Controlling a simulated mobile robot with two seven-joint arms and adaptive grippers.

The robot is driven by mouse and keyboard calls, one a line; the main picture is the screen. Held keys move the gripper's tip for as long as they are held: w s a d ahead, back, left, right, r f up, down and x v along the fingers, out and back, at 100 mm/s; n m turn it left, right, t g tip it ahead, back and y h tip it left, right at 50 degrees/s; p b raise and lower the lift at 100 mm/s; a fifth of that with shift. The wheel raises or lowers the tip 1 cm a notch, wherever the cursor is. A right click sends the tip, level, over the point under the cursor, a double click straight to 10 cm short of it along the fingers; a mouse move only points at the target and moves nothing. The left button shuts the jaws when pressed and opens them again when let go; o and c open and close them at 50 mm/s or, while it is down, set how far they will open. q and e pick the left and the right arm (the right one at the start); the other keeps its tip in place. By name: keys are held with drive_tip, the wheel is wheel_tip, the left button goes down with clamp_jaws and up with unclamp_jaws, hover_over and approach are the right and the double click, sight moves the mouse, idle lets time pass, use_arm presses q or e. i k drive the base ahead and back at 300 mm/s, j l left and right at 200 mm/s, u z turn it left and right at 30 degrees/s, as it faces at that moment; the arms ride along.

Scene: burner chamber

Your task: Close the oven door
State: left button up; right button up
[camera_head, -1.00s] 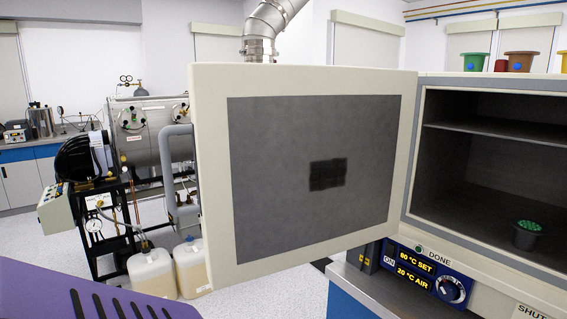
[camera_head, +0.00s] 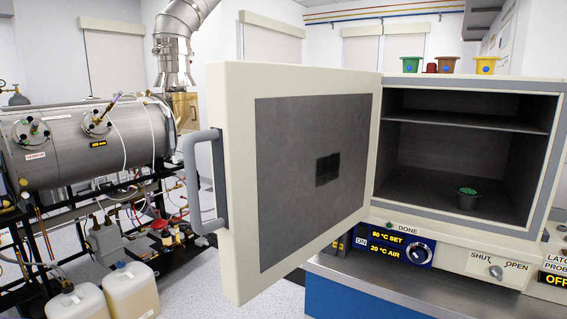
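The oven (camera_head: 545,155) stands on a bench at the right with its chamber facing me. Its door (camera_head: 237,170) is wide open, swung out to the left, with its dark inner panel (camera_head: 310,165) toward me. A grey handle (camera_head: 205,180) is on the door's outer side near its free left edge. A small dark pot with green contents (camera_head: 467,198) sits on the chamber floor below a shelf (camera_head: 465,122). Neither of my grippers shows in the head view.
The bench (camera_head: 380,285) runs below the oven. A control panel (camera_head: 395,246) and a SHUT/OPEN knob (camera_head: 496,271) are on the front. Several coloured pots (camera_head: 485,65) stand on top. A metal tank rig (camera_head: 90,145) and plastic jugs (camera_head: 130,290) are at left.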

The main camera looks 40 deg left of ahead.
sight(292, 147)
drive_tip(key=k+j+z, duration=0.1)
drive_tip(key=j, duration=0.25)
drive_tip(key=k+j, duration=0.2)
drive_tip(key=k+j+z, duration=0.15)
drive_tip(key=j, duration=0.25)
drive_tip(key=j+z, duration=0.1)
drive_tip(key=j, duration=0.25)
drive_tip(key=k+j, duration=0.15)
drive_tip(key=j, duration=0.25)
drive_tip(key=j+z, duration=0.15)
drive_tip(key=j, duration=0.2)
drive_tip(key=k, duration=0.05)
